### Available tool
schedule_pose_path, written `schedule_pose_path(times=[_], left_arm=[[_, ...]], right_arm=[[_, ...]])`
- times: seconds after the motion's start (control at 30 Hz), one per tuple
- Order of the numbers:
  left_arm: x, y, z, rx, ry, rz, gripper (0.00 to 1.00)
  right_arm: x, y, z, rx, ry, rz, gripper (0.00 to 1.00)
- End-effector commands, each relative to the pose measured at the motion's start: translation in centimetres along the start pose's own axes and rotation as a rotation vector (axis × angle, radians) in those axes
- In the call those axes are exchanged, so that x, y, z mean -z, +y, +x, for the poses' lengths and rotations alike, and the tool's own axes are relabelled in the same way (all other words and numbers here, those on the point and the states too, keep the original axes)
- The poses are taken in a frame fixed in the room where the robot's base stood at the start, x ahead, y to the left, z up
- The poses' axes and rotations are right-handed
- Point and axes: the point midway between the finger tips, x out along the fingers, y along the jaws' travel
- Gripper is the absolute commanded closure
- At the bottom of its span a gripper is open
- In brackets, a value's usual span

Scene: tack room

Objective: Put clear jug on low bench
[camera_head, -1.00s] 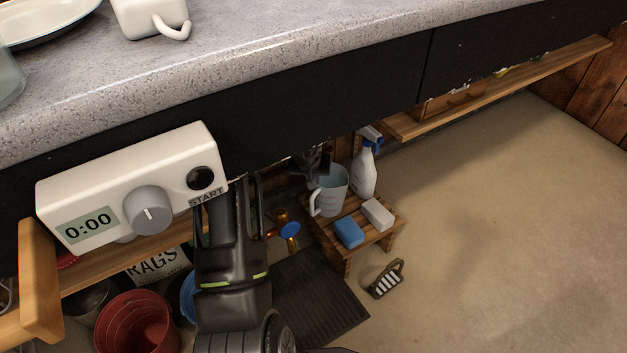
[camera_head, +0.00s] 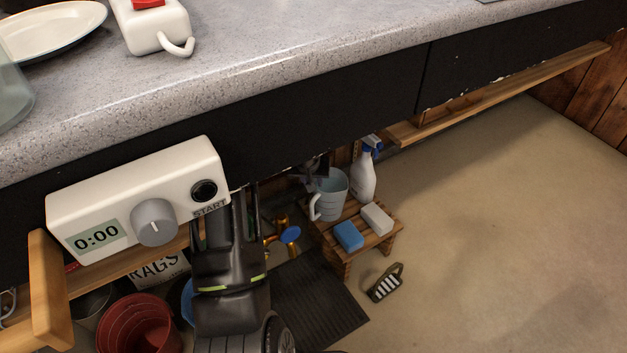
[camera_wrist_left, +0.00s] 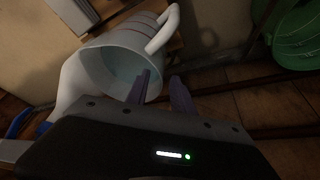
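The clear jug (camera_head: 328,194), bluish with a handle on its left, stands upright on the low slatted wooden bench (camera_head: 341,256), near the bench's left end. In the left wrist view the jug (camera_wrist_left: 113,62) fills the upper middle, with its open mouth facing the camera. My left gripper (camera_wrist_left: 160,76) is open, with one finger over the mouth and the other just outside the rim. I see a gap between the fingers. In the head view my left gripper (camera_head: 317,170) is a small dark shape at the jug's far side, partly hidden. My right gripper is not in view.
A spray bottle (camera_head: 363,178), a blue sponge (camera_head: 348,236) and a pale block (camera_head: 377,218) share the bench. A brush (camera_head: 385,283) lies on the floor near a dark mat (camera_head: 315,306). The counter (camera_head: 300,55) overhangs the area. Floor at right is clear.

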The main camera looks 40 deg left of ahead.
Motion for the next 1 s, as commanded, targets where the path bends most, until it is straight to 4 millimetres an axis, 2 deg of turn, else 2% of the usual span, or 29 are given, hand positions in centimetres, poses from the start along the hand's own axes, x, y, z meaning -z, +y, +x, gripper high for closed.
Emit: schedule_pose_path(times=[0.03, 0.1, 0.3, 1.0], left_arm=[[0.3, 0.0, -1.5, 0.0, 0.001, 0.001, 0.71], [0.3, 0.0, -2.8, 0.0, 0.0, -0.001, 0.71], [0.1, 0.0, -5.3, 0.0, 0.0, 0.001, 0.71], [0.0, 0.0, -5.5, 0.0, 0.0, 0.0, 0.71]], right_arm=[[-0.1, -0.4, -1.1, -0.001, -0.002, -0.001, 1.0], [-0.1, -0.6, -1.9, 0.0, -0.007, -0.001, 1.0], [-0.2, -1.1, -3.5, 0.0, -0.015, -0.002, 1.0], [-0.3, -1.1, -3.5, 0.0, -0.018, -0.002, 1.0]])
